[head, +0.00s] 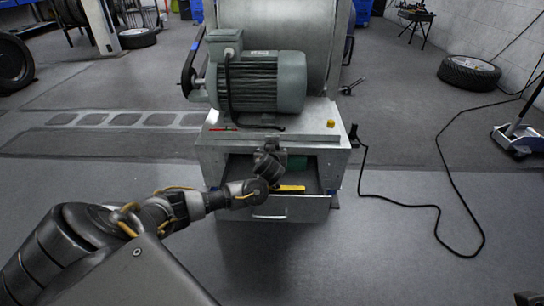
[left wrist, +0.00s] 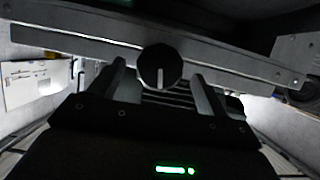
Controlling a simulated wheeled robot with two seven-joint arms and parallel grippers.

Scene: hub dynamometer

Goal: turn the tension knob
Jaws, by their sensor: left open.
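The tension knob (left wrist: 160,66) is round and black with a pale pointer line standing roughly upright. In the left wrist view it sits just ahead of my left gripper (left wrist: 158,76), between the two fingertips in the picture. The fingers are apart, one on each side of the knob; I cannot tell whether they touch it. In the head view my left gripper (head: 268,152) is at the open front of the steel cabinet (head: 225,165) under the motor. The knob cannot be made out there. My right gripper is not in view.
A green-grey motor (head: 258,82) stands on the cabinet. A drawer (head: 290,210) is pulled out below my left wrist, with a yellow item (head: 291,188) in it. A yellow button (head: 331,123) is on the cabinet top. A black cable (head: 440,190) loops over the floor at right.

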